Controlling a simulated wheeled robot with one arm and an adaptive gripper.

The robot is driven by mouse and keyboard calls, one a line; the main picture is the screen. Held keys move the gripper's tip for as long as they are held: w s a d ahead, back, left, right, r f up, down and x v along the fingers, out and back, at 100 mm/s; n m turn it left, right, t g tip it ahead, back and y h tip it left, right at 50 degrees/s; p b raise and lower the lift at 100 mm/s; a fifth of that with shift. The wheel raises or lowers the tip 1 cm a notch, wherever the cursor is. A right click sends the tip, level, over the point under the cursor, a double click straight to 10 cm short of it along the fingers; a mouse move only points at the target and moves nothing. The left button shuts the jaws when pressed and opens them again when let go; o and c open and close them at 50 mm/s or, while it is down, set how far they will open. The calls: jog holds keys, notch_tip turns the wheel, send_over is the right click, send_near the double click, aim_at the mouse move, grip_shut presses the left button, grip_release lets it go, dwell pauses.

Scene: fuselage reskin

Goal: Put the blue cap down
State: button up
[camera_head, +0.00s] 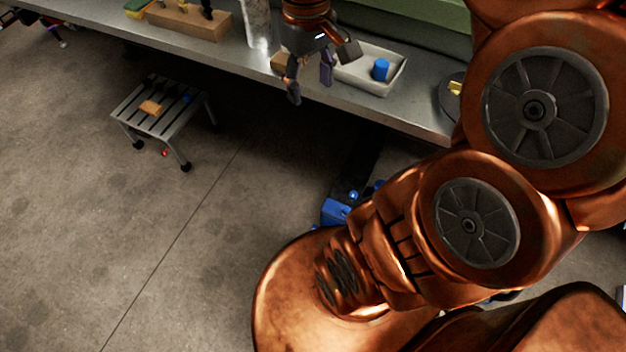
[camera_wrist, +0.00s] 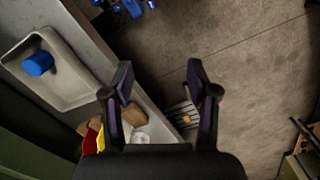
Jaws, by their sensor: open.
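The blue cap (camera_head: 381,69) stands in a shallow white tray (camera_head: 352,79) on the metal bench. In the wrist view the blue cap (camera_wrist: 38,63) is at the far left, inside the tray (camera_wrist: 75,93). My gripper (camera_head: 310,84) is open and hangs just left of the tray, at the bench's front edge, apart from the cap. In the wrist view the open fingers of my gripper (camera_wrist: 160,74) have nothing between them.
The bench (camera_head: 215,55) also holds a wooden block (camera_head: 188,22) and a shiny cylinder (camera_head: 257,22). A slatted stool (camera_head: 160,122) with a small brown block (camera_head: 150,107) stands on the floor. Blue objects (camera_head: 336,212) lie below the bench.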

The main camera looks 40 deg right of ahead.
jog(key=s+a+f, duration=0.4)
jog(key=s, duration=0.2)
jog(key=s+a+f+g, duration=0.1)
jog(key=s+a+f, duration=0.2)
jog(key=s+a, duration=0.2)
jog(key=shift+s+a+f, duration=0.15)
jog(key=shift+s+f, duration=0.25)
jog(key=shift+s, duration=0.6)
jog(key=shift+r+p, duration=0.35)
jog(key=shift+c, duration=0.4)
